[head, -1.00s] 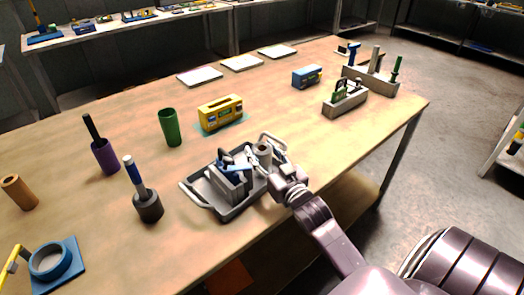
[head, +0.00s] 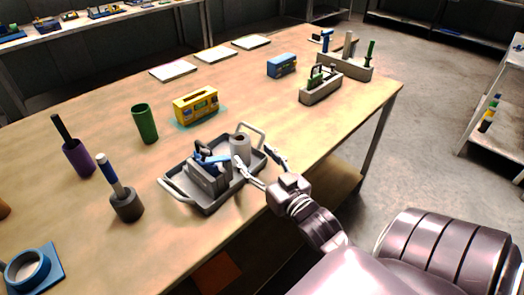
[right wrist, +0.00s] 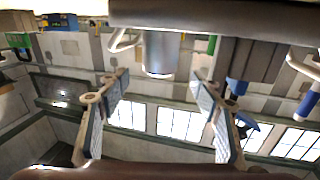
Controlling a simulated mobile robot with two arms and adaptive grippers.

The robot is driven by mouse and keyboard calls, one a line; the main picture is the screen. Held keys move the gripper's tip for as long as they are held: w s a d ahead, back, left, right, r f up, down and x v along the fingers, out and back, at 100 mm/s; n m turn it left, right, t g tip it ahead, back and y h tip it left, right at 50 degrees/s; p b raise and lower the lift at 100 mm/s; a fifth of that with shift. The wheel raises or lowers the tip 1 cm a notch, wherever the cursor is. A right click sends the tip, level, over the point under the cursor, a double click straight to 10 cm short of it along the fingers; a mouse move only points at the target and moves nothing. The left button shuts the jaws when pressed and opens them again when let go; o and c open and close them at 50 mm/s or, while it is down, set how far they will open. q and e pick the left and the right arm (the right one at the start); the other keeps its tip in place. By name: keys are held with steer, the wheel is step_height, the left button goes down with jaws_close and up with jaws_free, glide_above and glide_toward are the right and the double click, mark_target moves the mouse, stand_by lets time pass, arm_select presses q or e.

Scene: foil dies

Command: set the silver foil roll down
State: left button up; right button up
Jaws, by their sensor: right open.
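The silver foil roll (head: 240,147) stands upright in the right-hand part of the grey tray (head: 205,205), near its far handle. In the right wrist view the foil roll (right wrist: 159,55) shows beyond the fingertips, in line with the gap between them. My right gripper (head: 255,158) is open and empty at the tray's right edge. Its spread fingers point toward the roll, and they also show in the right wrist view (right wrist: 160,85). They look clear of the roll. My left gripper is not in view.
A grey holder with a blue-handled tool (head: 207,178) fills the tray's left part. A yellow box (head: 195,105), a green cup (head: 145,123) and a dark pot with a blue-handled tool (head: 126,205) stand nearby.

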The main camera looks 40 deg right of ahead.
steer(key=shift+s+a, duration=0.15)
steer(key=shift+s, duration=0.7)
steer(key=shift+s+a, duration=0.1)
steer(key=shift+s, duration=0.7)
